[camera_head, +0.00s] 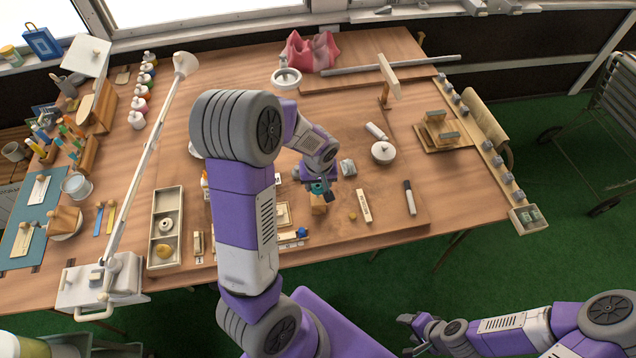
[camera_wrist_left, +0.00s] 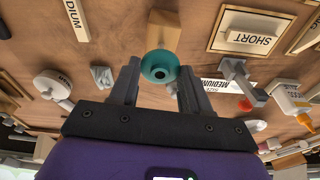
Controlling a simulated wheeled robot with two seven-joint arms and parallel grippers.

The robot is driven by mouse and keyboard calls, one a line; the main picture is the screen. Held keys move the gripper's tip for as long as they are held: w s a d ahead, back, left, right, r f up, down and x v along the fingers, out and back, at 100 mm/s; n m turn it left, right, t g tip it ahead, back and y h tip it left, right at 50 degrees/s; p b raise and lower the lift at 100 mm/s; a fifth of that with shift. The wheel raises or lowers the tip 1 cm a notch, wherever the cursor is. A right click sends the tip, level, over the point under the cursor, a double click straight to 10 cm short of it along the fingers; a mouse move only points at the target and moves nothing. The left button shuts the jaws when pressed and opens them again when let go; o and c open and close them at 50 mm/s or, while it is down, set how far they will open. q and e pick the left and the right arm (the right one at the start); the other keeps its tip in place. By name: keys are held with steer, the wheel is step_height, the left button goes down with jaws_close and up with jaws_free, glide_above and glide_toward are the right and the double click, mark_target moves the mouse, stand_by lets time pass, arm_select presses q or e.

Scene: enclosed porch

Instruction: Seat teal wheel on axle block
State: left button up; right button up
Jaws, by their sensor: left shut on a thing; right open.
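The teal wheel (camera_wrist_left: 160,66) is held between the two fingertips of my left gripper (camera_wrist_left: 155,84) in the left wrist view. The wheel's teal edge (camera_head: 317,187) shows just under that gripper (camera_head: 320,184) in the head view. A light wooden block (camera_head: 319,204), apparently the axle block, stands directly below; it also shows beyond the wheel in the left wrist view (camera_wrist_left: 164,24). I cannot tell whether wheel and block touch, and no axle is visible. My right gripper (camera_head: 409,333) is open and empty, over the green floor off the table's front edge.
A lamp arm (camera_head: 150,150) spans the left side.

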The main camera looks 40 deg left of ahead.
mark_target(318, 191)
arm_select(q)
steer(key=shift+f+b, duration=2.05)
steer(key=shift+f, duration=0.1)
stand_by(1.0)
steer(key=o, duration=1.1)
steer(key=shift+o, duration=0.4)
steer(key=o, duration=0.3)
steer(key=shift+o, duration=0.2)
steer(key=shift+r, duration=0.1)
steer(key=shift+s+d+r+p, duration=0.15)
steer(key=shift+r+p, duration=1.1)
steer(key=shift+r, duration=0.45)
steer(key=shift+s+d+r+p, duration=0.1)
steer(key=shift+r+p, duration=1.1)
steer(key=shift+r, duration=0.5)
